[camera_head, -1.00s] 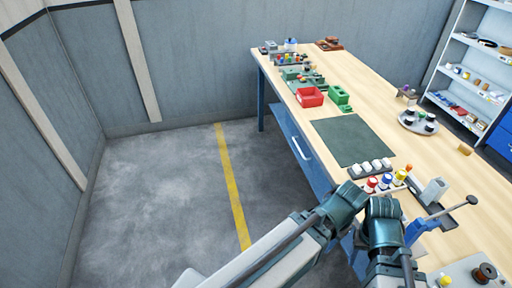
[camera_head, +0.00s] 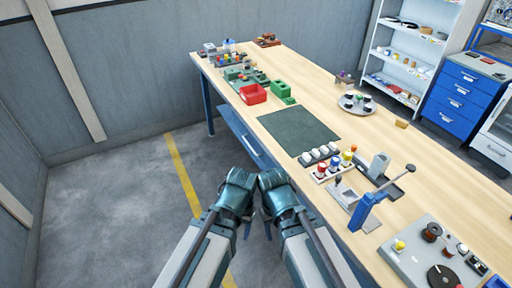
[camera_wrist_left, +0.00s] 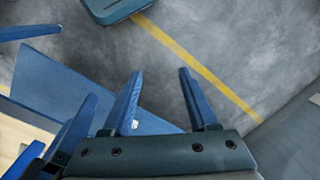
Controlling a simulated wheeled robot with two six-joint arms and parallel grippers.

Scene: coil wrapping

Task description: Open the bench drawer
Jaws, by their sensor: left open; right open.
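The bench drawer has a blue front (camera_head: 240,130) below the tabletop on the bench's left side, with a pale bar handle (camera_head: 251,147). It looks shut. My left gripper (camera_head: 238,187) and right gripper (camera_head: 275,187) are side by side in front of the bench edge, nearer to me than the handle and apart from it. Their fingers are mostly hidden in the head view. In the left wrist view my left gripper (camera_wrist_left: 161,75) has its two blue fingers spread with nothing between them. The handle is not clear in that view.
The floor (camera_head: 110,180) left of the bench is open, with a yellow line (camera_head: 182,172).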

